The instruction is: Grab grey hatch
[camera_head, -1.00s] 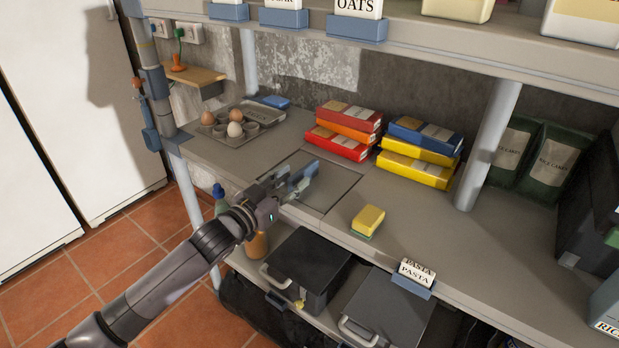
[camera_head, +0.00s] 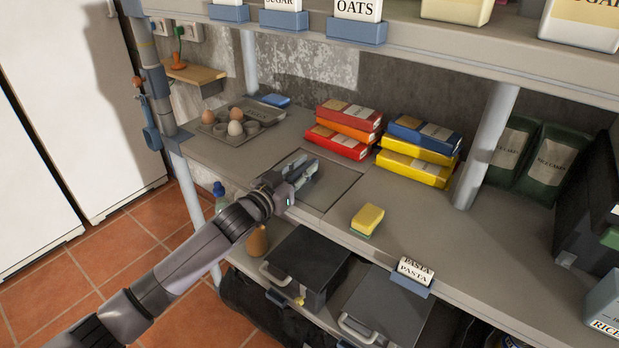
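The grey hatch (camera_head: 338,184) is a flat square panel set into the grey shelf top, with thin seams around it. It lies flush, left of the yellow sponge. My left gripper (camera_head: 306,168) is over the left part of the hatch, its fingers pointing to the back right. The fingers look apart, with nothing seen between them. The gripper hides part of the hatch's left side, and I cannot tell whether it touches the panel. My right gripper is out of view.
An egg tray (camera_head: 232,128) stands to the left. Red and orange boxes (camera_head: 343,137) and yellow boxes (camera_head: 413,170) stand behind. A yellow sponge (camera_head: 367,219) lies to the right. Dark bins (camera_head: 306,262) sit below the shelf edge. An upper shelf (camera_head: 440,52) hangs above.

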